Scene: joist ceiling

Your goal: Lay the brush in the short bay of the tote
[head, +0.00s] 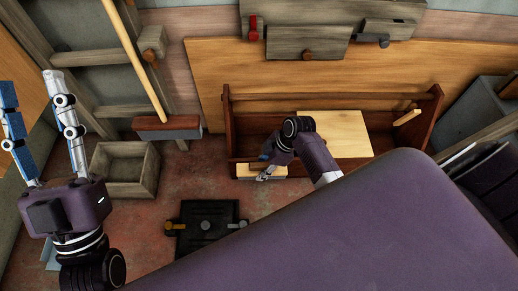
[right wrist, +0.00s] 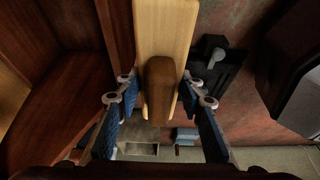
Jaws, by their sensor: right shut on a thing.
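The tote (head: 232,128) is a dark red-brown wooden box with a bar along its length. Its left bay is the shorter-looking one, partly hidden by my right arm. My right gripper (head: 265,170) is at the tote's front left edge. It is shut on the brush's brown grip (right wrist: 170,85), which sits on a pale wood block (right wrist: 165,25). In the head view the brush (head: 262,172) overlaps the tote's front wall; its height above it is unclear. My left gripper (head: 34,88) is open and empty at the far left, away from the tote.
A pale board (head: 337,132) covers part of the tote's right side. A grey wooden crate (head: 125,170) and a broom (head: 167,128) stand left of it. A black tray-like item (head: 205,243) lies on the floor in front. Bare floor shows between crate and tote.

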